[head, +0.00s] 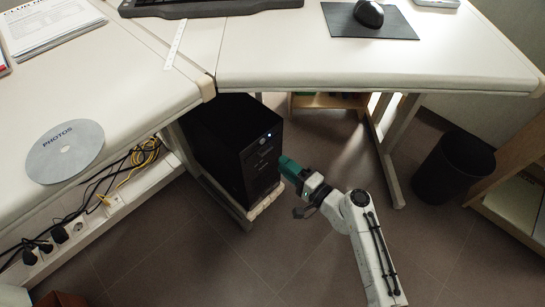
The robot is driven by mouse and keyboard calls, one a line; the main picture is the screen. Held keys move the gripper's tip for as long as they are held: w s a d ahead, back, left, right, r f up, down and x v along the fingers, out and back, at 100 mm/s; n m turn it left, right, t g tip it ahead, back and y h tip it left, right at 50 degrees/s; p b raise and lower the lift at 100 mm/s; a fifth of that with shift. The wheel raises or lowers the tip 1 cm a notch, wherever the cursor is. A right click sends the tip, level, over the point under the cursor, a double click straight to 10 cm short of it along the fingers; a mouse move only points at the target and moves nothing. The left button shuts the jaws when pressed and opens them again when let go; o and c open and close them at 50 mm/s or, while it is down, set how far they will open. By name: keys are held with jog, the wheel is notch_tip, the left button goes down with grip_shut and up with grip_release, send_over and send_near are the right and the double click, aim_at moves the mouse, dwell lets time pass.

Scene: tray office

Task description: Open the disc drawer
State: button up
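The black computer tower (232,145) stands under the desk, on a low support. Its front faces right, with a small blue light near the top. The front panel shows narrow bays, but I cannot clearly make out the disc drawer or see any tray sticking out. My gripper (284,164), with a teal end, is at the right of the tower's front, pointing toward it. I cannot tell whether it touches the panel, or whether its fingers are open or shut. A silver disc (65,151) marked PHOTOS lies on the left desk.
The desk top (290,62) overhangs the tower, with a desk leg (388,150) right of it. Cables and a socket strip (75,230) run under the left desk. A black bin (453,167) stands at right. The floor in front of the tower is clear.

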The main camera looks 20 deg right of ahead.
jog(key=b+x, duration=0.1)
jog(key=x, duration=0.4)
jog(key=shift+w+a, duration=0.15)
jog(key=shift+w, duration=0.2)
grip_shut()
dwell(1.2)
